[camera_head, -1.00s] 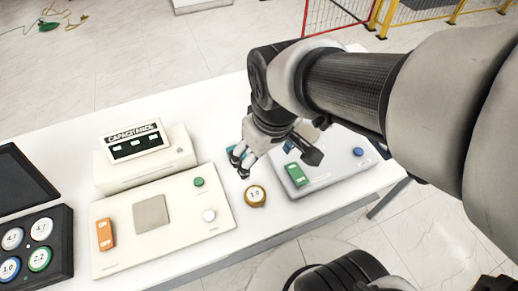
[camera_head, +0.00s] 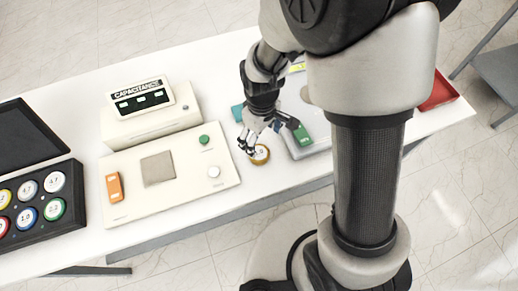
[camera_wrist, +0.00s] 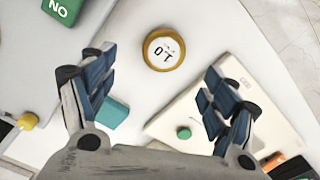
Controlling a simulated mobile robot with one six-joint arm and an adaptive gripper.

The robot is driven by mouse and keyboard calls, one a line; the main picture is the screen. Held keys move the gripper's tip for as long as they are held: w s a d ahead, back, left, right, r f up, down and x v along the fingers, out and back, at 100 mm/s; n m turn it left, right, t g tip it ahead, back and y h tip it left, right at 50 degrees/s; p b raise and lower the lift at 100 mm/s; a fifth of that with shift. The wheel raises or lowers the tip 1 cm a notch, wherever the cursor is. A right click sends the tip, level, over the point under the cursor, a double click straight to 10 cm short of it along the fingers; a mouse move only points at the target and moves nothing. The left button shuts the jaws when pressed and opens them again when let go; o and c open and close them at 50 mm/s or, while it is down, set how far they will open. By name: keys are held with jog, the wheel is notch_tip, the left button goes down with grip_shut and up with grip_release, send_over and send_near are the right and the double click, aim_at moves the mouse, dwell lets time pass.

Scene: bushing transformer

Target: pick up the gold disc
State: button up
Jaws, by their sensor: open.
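The gold disc (camera_head: 261,155) lies flat on the white table, between the cream panel and the grey panel. It has a gold rim and a white face with a printed number. My gripper (camera_head: 249,141) is right by it in the head view, its fingers partly in front of the disc. In the wrist view the gold disc (camera_wrist: 164,48) is near the top centre. My open gripper (camera_wrist: 158,70) has its fingers spread left and right of the line to the disc, with nothing between them. Whether a finger touches the disc cannot be told.
The cream panel (camera_head: 190,185) with buttons and an orange switch is left of the disc. A green switch (camera_head: 301,135) on the grey panel is to the right. A teal block (camera_wrist: 113,113) lies nearby. A black case (camera_head: 72,215) of coloured discs and a red tray (camera_head: 438,91) are farther off.

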aim_at(259, 153)
notch_tip(259, 153, down, 4)
jog(key=shift+r+b, duration=0.25)
jog(key=shift+b, duration=0.05)
jog(key=shift+s+a+f+b, duration=0.15)
jog(key=shift+f+b, duration=0.3)
jog(key=shift+f, duration=0.9)
jog(key=shift+a+f+b, duration=0.1)
jog(key=shift+f+b, duration=0.3)
jog(key=shift+f, duration=0.9)
jog(key=c, duration=1.4)
